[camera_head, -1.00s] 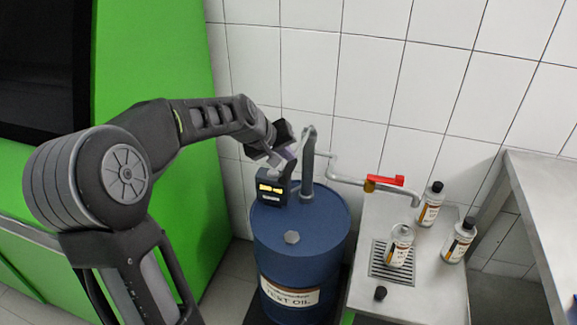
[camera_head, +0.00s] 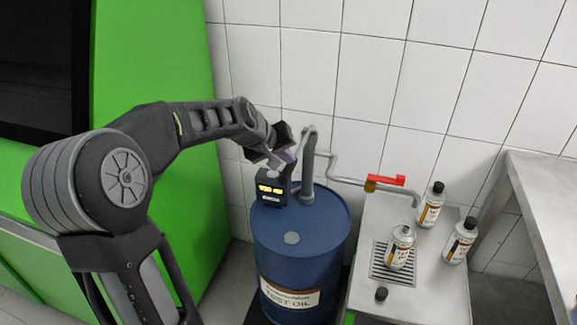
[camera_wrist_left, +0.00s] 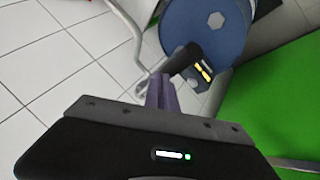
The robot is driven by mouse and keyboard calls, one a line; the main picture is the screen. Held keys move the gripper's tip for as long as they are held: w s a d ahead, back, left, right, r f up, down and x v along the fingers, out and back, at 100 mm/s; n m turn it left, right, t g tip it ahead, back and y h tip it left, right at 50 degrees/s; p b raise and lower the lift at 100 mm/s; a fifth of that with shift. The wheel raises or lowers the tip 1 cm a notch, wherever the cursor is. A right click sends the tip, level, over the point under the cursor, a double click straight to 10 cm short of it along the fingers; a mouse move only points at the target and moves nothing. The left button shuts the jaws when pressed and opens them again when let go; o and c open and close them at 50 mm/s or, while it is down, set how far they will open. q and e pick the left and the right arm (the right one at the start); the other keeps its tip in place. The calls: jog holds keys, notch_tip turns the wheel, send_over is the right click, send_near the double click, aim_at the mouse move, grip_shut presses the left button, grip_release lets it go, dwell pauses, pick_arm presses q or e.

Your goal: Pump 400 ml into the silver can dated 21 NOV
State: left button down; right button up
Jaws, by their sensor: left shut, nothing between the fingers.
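The blue oil drum (camera_head: 301,240) carries a dark pump box (camera_head: 269,190) with a lit yellow display, its digits too small to read surely. My left gripper (camera_head: 284,163) is shut and empty, with its fingertips just above the pump box. In the left wrist view its fingers (camera_wrist_left: 163,92) point at the box's near side; contact cannot be told. An uncapped silver can (camera_head: 400,248) stands upright on the drain grate below the spout. Two black-capped cans, one behind (camera_head: 430,206) and one at right (camera_head: 458,241), stand beside it. No date is legible. My right gripper is out of view.
A pipe with a red valve handle (camera_head: 386,180) runs from the drum along the wall to the spout. A loose black cap (camera_head: 381,294) lies at the front of the steel stand (camera_head: 435,285). A metal table (camera_head: 540,190) stands at right.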

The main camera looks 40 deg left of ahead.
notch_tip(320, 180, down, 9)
jog(key=b, duration=0.8)
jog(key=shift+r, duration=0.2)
dwell(6.6)
